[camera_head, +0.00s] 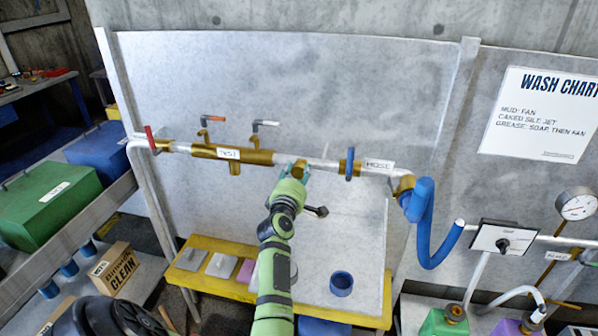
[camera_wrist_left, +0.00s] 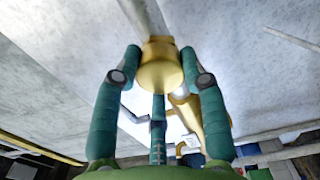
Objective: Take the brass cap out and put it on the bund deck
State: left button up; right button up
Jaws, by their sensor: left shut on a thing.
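The brass cap (camera_wrist_left: 160,68) is a short round brass piece at the end of the pipe run in the left wrist view. In the head view a bit of brass (camera_head: 299,168) shows at my left gripper (camera_head: 293,174), on the pipe between the brass manifold and the HOSE label. My left gripper (camera_wrist_left: 160,75) is shut on the cap, with teal fingers on both sides of it and another finger below. Whether the cap is still seated on the pipe I cannot tell. The yellow-edged bund deck (camera_head: 215,243) lies below, partly hidden by my arm.
Grey pads (camera_head: 191,259), a pink block and a blue cup (camera_head: 341,283) stand on the deck, with bare grey surface around the cup. A blue hose (camera_head: 425,220) hangs right of the pipe. A black-knobbed handle (camera_head: 316,211) is beside my wrist.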

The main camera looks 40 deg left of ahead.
pick_arm(q)
jog(key=shift+n, duration=1.1)
jog(key=n, duration=0.5)
jog(key=o, duration=1.4)
jog(key=shift+c, duration=0.2)
jog(key=shift+c, duration=0.4)
